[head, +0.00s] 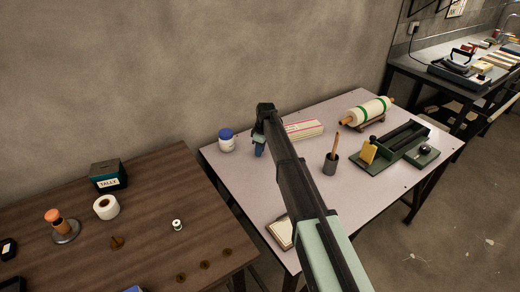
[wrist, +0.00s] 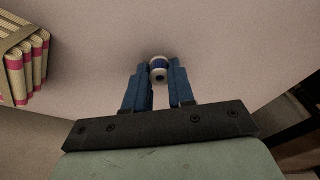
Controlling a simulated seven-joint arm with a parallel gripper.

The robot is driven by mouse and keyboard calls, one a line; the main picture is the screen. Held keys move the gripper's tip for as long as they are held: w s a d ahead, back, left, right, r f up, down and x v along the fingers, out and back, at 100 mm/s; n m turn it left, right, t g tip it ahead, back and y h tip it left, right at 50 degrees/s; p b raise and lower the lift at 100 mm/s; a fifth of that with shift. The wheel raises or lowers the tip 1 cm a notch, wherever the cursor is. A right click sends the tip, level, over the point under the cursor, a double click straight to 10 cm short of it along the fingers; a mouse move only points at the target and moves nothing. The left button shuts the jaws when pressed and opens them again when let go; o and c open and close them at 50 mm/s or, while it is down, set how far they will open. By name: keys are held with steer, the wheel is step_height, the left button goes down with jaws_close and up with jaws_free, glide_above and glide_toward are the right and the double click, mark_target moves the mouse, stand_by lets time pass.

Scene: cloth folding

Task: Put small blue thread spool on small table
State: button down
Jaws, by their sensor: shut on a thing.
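My gripper (head: 259,149) is over the left part of the light-topped table (head: 245,186). In the wrist view its blue fingers (wrist: 159,76) are shut on the small blue thread spool (wrist: 159,66), which has pale ends and sits at the fingertips. The light tabletop (wrist: 100,60) fills most of the background there. Whether the spool touches it, I cannot tell. In the head view the spool cannot be made out at the dark gripper. Which table is the small one is not clear; a brown wooden table (head: 150,205) stands to the left.
A blue-lidded jar (head: 227,141) stands left of my gripper. A small pale spool (head: 177,225) stands on the brown table.

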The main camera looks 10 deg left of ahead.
steer(key=c, duration=1)
jaws_free()
steer(key=shift+o, duration=0.2)
step_height(320, 180, up, 12)
steer(key=d, duration=0.1)
steer(key=shift+s+d, duration=0.15)
steer(key=shift+d, duration=0.05)
steer(key=shift+r, duration=0.1)
